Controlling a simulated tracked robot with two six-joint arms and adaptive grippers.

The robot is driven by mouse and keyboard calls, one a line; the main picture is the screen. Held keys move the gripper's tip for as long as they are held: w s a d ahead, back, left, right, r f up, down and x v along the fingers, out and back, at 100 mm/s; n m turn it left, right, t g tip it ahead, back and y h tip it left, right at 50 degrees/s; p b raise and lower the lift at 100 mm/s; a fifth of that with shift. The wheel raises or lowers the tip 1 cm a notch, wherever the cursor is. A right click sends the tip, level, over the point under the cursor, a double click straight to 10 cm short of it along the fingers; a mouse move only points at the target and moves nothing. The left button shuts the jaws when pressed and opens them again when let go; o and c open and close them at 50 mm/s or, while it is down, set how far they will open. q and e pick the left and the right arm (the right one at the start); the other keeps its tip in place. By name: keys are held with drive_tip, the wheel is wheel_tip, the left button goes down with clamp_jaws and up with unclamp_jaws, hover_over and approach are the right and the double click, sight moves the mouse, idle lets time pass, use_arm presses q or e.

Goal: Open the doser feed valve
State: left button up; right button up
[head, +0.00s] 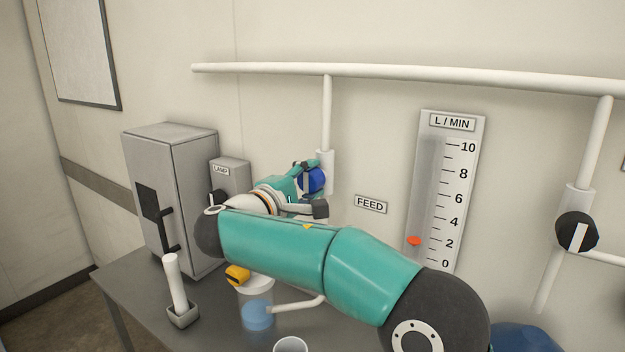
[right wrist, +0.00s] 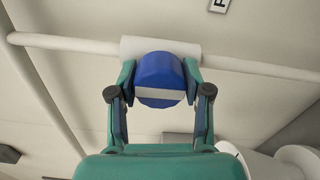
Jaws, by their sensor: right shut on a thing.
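The feed valve's blue knob (head: 313,180) sits on the white vertical pipe, left of the FEED label (head: 370,204). My right gripper (head: 306,186) is at the knob, and its arm crosses the front of the head view. In the right wrist view the gripper (right wrist: 160,85) has one finger on each side of the blue knob (right wrist: 160,72) and is shut on it. The knob's white stripe lies roughly along the pipe behind it. The gauge (head: 460,180) marked L/MIN has its orange marker (head: 414,240) near 2. My left gripper is not in view.
A grey cabinet (head: 165,190) and a LAMP box (head: 230,176) stand left of the valve. A beaker with blue liquid (head: 256,315) and a white-handled tool in a holder (head: 182,315) are on the table (head: 125,285). A second valve with a black knob (head: 570,231) is at right.

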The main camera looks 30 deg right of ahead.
drive_tip(key=shift+w+a+f, duration=0.1)
drive_tip(key=shift+a+f, duration=0.05)
drive_tip(key=shift+f, duration=0.15)
drive_tip(key=o, duration=1.2)
drive_tip(key=shift+w, duration=0.1)
drive_tip(key=shift+c, duration=0.2)
drive_tip(key=shift+r, duration=0.1)
drive_tip(key=shift+r, duration=0.1)
drive_tip(key=v, duration=1.2)
